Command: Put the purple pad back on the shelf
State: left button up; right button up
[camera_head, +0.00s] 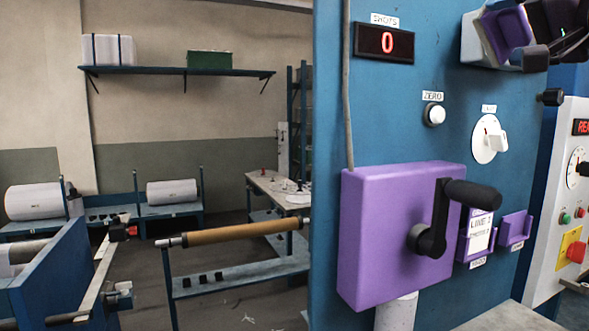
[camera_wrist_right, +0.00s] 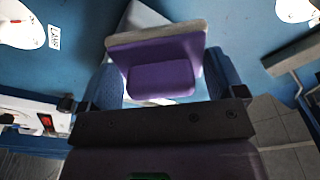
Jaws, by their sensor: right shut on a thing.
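The purple pad (camera_wrist_right: 160,80) has a pale grey edge and sits between the two blue-sided fingers of my right gripper (camera_wrist_right: 165,92) in the right wrist view. The fingers are shut on it. In the head view the pad (camera_head: 506,30) shows tilted at the top right, in front of the blue panel, with my right gripper (camera_head: 528,38) partly cut by the frame edge. A pale grey-white piece (camera_head: 473,42) shows right behind the pad; I cannot tell whether they touch or whether it is the shelf. My left gripper is not in view.
The blue panel (camera_head: 400,110) carries a counter display (camera_head: 388,43), a white dial (camera_head: 487,140) and a purple box (camera_head: 385,240) with a protruding black crank (camera_head: 440,220). An empty purple holder (camera_head: 515,232) is lower right. A far wall shelf (camera_head: 180,71) holds boxes.

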jog(key=w+d, duration=0.1)
jog(key=d, duration=0.2)
jog(key=w+d, duration=0.1)
jog(key=d, duration=0.2)
jog(key=w+d+p, duration=0.1)
jog(key=d, duration=0.1)
jog(key=shift+w+d+f, duration=0.1)
jog(key=shift+w+d, duration=0.2)
jog(key=shift+d, duration=0.1)
